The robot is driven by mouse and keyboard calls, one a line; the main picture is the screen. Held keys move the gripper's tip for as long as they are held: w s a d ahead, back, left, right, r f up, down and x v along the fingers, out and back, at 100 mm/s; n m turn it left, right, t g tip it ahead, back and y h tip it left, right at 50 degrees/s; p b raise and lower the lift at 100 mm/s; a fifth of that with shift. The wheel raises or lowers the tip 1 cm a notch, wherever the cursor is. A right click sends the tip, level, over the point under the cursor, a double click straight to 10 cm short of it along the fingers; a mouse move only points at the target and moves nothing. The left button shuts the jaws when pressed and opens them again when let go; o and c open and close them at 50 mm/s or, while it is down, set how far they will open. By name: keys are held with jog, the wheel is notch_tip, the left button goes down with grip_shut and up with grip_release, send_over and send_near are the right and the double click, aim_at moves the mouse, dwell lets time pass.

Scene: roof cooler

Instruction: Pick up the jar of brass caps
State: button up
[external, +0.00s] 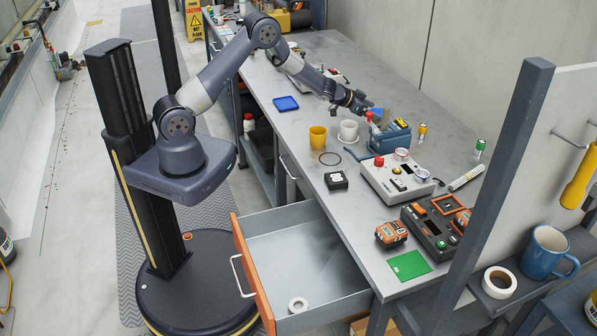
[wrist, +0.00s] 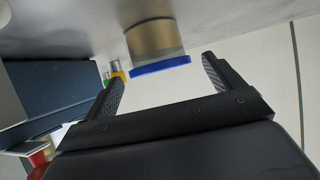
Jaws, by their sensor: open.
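The jar of brass caps (wrist: 150,38) shows in the wrist view, with brass-coloured contents and a blue lid (wrist: 160,67). It stands on the grey worktop, which appears at the top of this inverted picture. My gripper (wrist: 163,72) is open and empty, with its two fingers spread and the jar's lid end just beyond and between their tips. I cannot tell whether they touch. In the external view my gripper (external: 367,106) is low over the far part of the bench, and the jar is hard to make out behind it.
A blue block-like device (external: 391,139) stands close to my gripper, with small coloured cylinders (external: 422,132) to its right. A white mug (external: 347,132) and yellow cup (external: 318,137) are nearer. A control box (external: 395,180) stands in front. An open drawer (external: 243,262) juts out.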

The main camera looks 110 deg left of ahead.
aim_at(379, 112)
jog(key=shift+p+x, duration=0.4)
jog(key=shift+x, duration=1.35)
jog(key=shift+r, duration=0.1)
jog(key=shift+c, duration=0.6)
jog(key=c, duration=0.9)
